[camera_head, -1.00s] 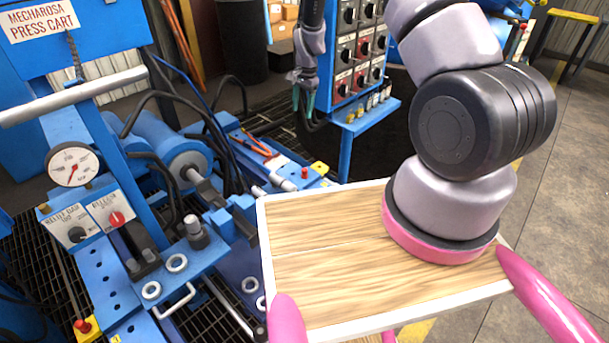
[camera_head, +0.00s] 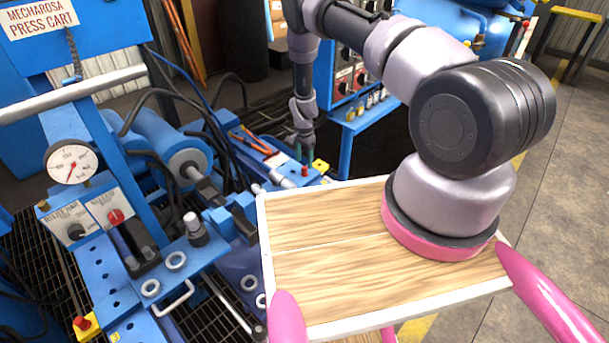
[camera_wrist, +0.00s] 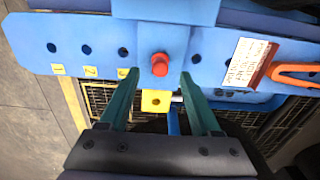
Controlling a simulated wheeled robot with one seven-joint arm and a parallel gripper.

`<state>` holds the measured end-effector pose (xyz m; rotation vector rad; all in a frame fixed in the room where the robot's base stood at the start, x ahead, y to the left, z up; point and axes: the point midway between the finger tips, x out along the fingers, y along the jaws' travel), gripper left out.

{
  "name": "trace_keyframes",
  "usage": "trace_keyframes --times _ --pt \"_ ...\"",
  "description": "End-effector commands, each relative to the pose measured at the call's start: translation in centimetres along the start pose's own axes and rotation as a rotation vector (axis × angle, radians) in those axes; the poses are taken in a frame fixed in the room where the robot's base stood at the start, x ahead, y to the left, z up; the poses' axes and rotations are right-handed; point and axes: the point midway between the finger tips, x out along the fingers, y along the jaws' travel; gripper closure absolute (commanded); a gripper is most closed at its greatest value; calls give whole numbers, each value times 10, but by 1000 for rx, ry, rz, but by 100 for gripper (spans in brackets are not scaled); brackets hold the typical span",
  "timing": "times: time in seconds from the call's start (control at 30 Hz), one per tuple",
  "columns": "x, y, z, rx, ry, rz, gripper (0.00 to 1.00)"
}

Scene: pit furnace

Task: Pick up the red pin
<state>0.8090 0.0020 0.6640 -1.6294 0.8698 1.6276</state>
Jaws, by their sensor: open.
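The red pin (camera_wrist: 159,65) is a small red-topped peg upright in a blue plate (camera_wrist: 95,52) in the wrist view. It also shows in the head view (camera_head: 304,171), just below my gripper (camera_head: 303,150). In the wrist view my gripper (camera_wrist: 158,77) has its two green fingers apart, one on each side of the pin's line. Nothing is between the fingers, and they look apart from the pin. The pin's lower part is hidden in the plate.
A yellow tab with a hole (camera_wrist: 155,101) sits next to the pin. An orange-handled tool (camera_wrist: 295,75) and a label card (camera_wrist: 247,62) lie to the right. Another red knob (camera_head: 81,323) sits at lower left. A blue switch panel (camera_head: 345,85) stands behind my arm.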

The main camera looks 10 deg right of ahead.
Motion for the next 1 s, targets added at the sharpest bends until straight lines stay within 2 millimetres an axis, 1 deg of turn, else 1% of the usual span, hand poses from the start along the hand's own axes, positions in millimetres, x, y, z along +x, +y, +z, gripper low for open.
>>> trace_keyframes --times 0.2,0.3,0.4,0.6,0.67,0.7,0.77,0.8,1.0 --pt "33 0 -3 0 -1 2 36" --pt "44 0 -3 0 -1 1 36" --pt "49 0 -3 0 -1 1 36" --pt "49 -1 -3 0 -1 0 36" --pt "49 -1 -3 0 -1 0 59" --pt "49 -1 -3 0 -1 0 74" --pt "49 -1 -3 0 -1 0 97" --pt "49 -1 -3 0 -1 0 100" --pt "48 -1 -3 0 0 0 100"
